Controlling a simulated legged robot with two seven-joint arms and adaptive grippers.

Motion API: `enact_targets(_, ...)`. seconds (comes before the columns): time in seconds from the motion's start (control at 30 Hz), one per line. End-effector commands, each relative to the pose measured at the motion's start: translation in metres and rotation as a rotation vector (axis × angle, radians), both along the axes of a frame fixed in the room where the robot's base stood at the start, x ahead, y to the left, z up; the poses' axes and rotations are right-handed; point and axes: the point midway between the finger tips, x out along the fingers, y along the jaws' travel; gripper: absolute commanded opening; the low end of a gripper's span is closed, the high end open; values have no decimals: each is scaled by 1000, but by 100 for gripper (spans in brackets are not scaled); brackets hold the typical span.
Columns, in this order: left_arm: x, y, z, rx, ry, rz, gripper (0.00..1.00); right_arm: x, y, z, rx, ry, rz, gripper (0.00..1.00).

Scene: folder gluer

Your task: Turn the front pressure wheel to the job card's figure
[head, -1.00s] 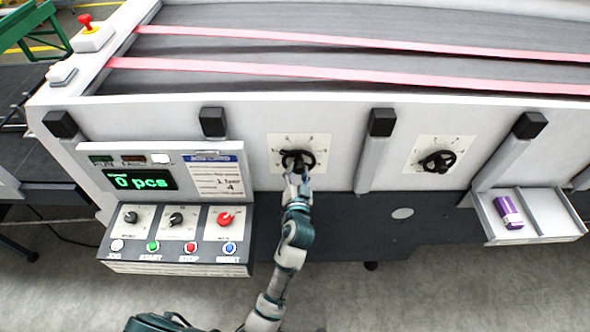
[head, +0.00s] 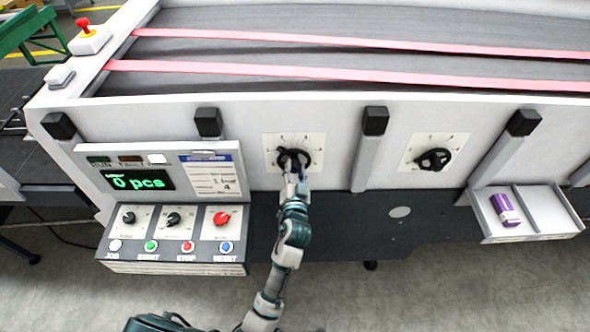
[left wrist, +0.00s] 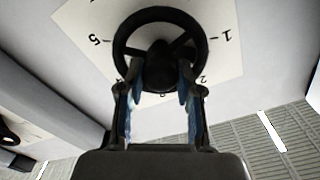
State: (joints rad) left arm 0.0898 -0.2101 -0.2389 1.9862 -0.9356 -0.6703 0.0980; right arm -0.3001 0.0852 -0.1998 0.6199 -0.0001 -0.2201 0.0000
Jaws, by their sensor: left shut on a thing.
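A black spoked pressure wheel (head: 294,160) sits on a white dial plate (head: 316,142) on the machine's side, right of the control panel. My left gripper (head: 293,172) is shut on this wheel from below. In the left wrist view, the fingers (left wrist: 163,82) reach across the rim of the wheel (left wrist: 205,48) toward its hub. Figures 1, 2 and 5 show upside down around it; others are partly hidden by the fingers. The job card (head: 212,178) on the panel has small print, seemingly "1 bar" and "4". My right gripper is out of view.
A second black wheel (head: 433,159) is on another plate to the right. The control panel (head: 170,235) has knobs and buttons. A tray (head: 540,236) holds a purple item (head: 505,210) at the right.

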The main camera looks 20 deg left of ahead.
Motion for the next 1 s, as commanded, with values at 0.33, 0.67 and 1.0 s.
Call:
enact_targets(0.33, -1, 0, -11, -3, 23, 2, 0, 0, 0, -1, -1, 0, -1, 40)
enact_targets(0.67, -1, 0, -8, -3, 17, 2, 60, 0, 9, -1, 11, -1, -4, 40)
enact_targets(1.0, -8, -2, -5, -2, 10, 1, 60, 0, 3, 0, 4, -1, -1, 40)
